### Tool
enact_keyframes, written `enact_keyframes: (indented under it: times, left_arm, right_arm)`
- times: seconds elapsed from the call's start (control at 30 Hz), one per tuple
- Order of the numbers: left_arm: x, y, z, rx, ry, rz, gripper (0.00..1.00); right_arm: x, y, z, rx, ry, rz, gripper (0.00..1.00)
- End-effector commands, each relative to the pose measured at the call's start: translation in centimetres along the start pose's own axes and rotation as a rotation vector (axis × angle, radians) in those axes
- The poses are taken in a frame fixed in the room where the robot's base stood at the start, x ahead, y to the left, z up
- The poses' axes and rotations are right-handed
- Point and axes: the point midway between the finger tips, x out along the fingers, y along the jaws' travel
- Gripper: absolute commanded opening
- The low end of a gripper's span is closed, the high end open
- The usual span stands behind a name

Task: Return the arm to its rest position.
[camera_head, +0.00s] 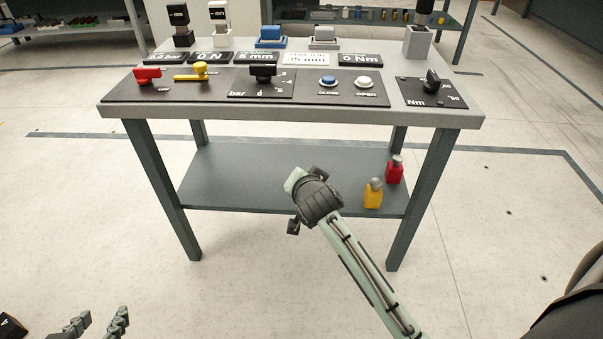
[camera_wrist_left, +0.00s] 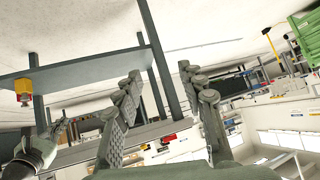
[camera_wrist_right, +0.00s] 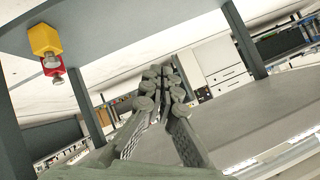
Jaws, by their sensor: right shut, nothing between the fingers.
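My left gripper (camera_head: 103,317) shows at the bottom left of the head view, low in front of the table and clear of it. Its two fingers stand apart with nothing between them, as the left wrist view (camera_wrist_left: 161,77) also shows. My right arm comes in from the lower right of the head view and ends in front of the table's lower shelf (camera_head: 250,178). Its fingers are hidden there. In the right wrist view, the right gripper (camera_wrist_right: 164,80) has its fingertips together and holds nothing.
The grey table (camera_head: 300,110) carries a control panel with knobs, buttons and displays. A yellow object (camera_head: 373,198) and a red object (camera_head: 394,173) stand on the lower shelf, near my right arm. Open floor lies left and right of the table.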

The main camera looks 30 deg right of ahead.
Motion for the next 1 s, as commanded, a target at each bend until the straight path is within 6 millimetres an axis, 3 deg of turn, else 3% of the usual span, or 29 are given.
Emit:
enact_keyframes:
  times: [0.47, 0.57, 0.67, 0.77, 0.9, 1.0]
  left_arm:
    - [0.0, 0.0, 0.0, 0.000, 0.000, 0.000, 0.40]
    - [0.4, -0.1, 0.6, 0.000, -0.022, -0.003, 0.40]
    - [1.6, -0.7, 3.0, -0.001, -0.097, -0.012, 0.40]
    - [3.1, -1.6, 7.0, -0.006, -0.221, -0.028, 0.40]
    - [4.6, -2.9, 13.3, -0.017, -0.404, -0.050, 0.40]
    - [5.0, -3.7, 16.9, -0.026, -0.511, -0.062, 0.40]
  right_arm:
    - [0.0, 0.1, 0.0, -0.002, -0.001, 0.001, 0.00]
    - [-0.2, 1.0, 0.6, -0.037, -0.019, 0.019, 0.00]
    - [-0.9, 4.3, 2.6, -0.166, -0.086, 0.074, 0.00]
    - [-2.6, 9.4, 5.8, -0.379, -0.211, 0.142, 0.00]
    - [-6.4, 16.7, 10.2, -0.698, -0.427, 0.191, 0.00]
    - [-9.2, 20.6, 12.4, -0.881, -0.566, 0.187, 0.00]
